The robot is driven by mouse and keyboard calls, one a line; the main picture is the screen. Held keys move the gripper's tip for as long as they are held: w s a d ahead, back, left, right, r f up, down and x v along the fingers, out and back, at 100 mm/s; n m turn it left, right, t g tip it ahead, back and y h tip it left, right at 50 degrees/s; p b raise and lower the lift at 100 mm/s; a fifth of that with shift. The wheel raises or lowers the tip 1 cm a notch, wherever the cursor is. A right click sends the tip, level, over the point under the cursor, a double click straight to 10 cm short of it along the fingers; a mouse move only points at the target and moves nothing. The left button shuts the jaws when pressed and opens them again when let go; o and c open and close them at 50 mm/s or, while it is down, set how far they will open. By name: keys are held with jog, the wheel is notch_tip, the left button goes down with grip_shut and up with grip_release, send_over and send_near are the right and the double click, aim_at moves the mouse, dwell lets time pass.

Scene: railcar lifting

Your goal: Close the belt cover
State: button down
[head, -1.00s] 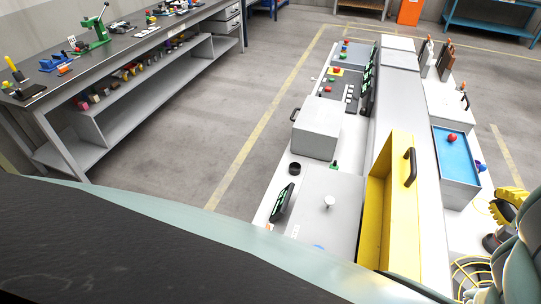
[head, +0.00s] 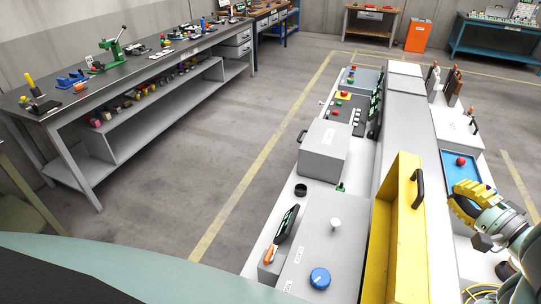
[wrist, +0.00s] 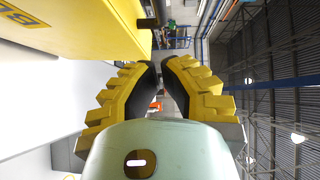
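The yellow belt cover (head: 405,240) stands raised at the near part of the machine in the head view, a long panel with a black handle (head: 418,188) near its far end. In the wrist view its yellow face (wrist: 75,25) fills the upper left, with partly cut-off lettering, and the handle (wrist: 148,22) shows at its edge. My gripper (head: 455,195), with yellow ridged fingers, is right of the cover and apart from it. In the wrist view my fingertips (wrist: 161,68) have a narrow gap between them and hold nothing.
A blue tray (head: 449,165) with a red knob lies just behind my gripper. Levers (head: 453,88) stand farther back. Left of the cover are a grey box (head: 323,150) and a panel with a blue knob (head: 320,278). A long workbench (head: 120,75) stands at the left across open floor.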

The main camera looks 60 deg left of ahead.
aim_at(416, 174)
jog(key=shift+s+a+f+p, duration=0.1)
jog(key=shift+s+a+p, duration=0.35)
jog(key=shift+a, duration=0.35)
jog(key=shift+s+a+f+p, duration=0.15)
jog(key=shift+s+a+p, duration=0.1)
jog(key=shift+a+p, duration=0.4)
jog(key=shift+s+a+f+p, duration=0.1)
jog(key=shift+s+a+p, duration=0.3)
jog(key=shift+a, duration=0.5)
jog(key=shift+a, duration=0.15)
